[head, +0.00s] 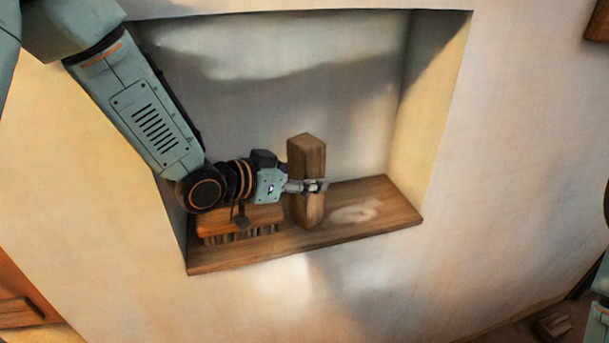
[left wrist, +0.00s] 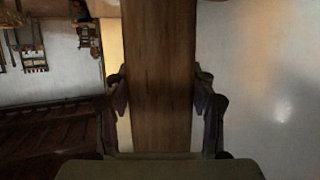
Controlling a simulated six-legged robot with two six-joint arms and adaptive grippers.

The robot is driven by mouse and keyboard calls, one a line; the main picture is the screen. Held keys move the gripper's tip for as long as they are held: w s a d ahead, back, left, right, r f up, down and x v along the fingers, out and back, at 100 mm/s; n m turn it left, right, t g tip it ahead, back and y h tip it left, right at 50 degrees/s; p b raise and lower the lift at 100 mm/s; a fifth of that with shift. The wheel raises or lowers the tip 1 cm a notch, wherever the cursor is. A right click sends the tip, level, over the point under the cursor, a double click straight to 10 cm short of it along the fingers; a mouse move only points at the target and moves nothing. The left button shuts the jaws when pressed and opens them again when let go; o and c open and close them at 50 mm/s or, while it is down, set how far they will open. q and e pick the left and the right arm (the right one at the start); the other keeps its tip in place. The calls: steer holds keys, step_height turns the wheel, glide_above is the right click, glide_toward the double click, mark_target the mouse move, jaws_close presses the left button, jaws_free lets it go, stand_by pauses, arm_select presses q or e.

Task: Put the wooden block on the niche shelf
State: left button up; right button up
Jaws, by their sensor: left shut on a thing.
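The wooden block (head: 306,168) is a tall brown bar, upright at the niche shelf (head: 385,205) in the head view. My left gripper (head: 318,186) is shut around its middle. The block's lower end appears at the shelf's surface, near its front edge; I cannot tell for sure whether it bears on the wood. In the left wrist view the block (left wrist: 159,75) stands between both fingers and fills the middle of the picture. My right gripper is not in view.
A brush with a wooden back (head: 240,221) lies on the shelf left of the block, below my left wrist. Right of the block the shelf is bare, with a pale worn patch (head: 355,211). The niche's side wall (head: 432,110) bounds it at right.

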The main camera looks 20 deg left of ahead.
arm_select(q)
steer(key=o, duration=1.2)
steer(key=shift+s, duration=0.1)
steer(key=shift+o, duration=1)
steer(key=shift+f, duration=0.1)
